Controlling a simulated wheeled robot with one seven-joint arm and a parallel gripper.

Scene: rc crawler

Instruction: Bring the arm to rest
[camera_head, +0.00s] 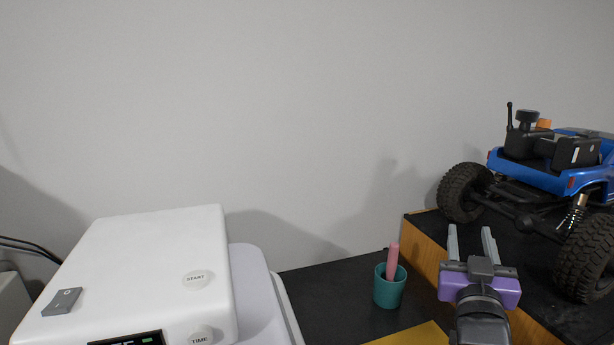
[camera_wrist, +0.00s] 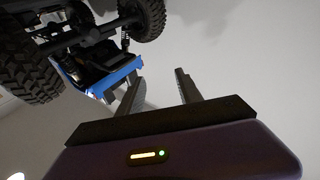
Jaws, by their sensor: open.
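My gripper (camera_head: 470,243) is at the lower right of the head view, with its purple body below two grey fingers pointing up and away. The fingers are apart with nothing between them. In the wrist view my gripper (camera_wrist: 158,92) also shows open and empty, with the wall behind it. My gripper appears in front of the wooden side of the raised stand (camera_head: 425,243), left of the blue crawler (camera_head: 545,180). The crawler also shows at the upper left of the wrist view (camera_wrist: 105,80), partly behind the left finger.
A teal cup (camera_head: 389,291) with a pink stick (camera_head: 392,262) stands on the black surface (camera_head: 330,292), left of my gripper. A yellow sheet (camera_head: 415,336) lies in front. A white machine (camera_head: 135,260) with START and TIME buttons fills the lower left. The space above is clear.

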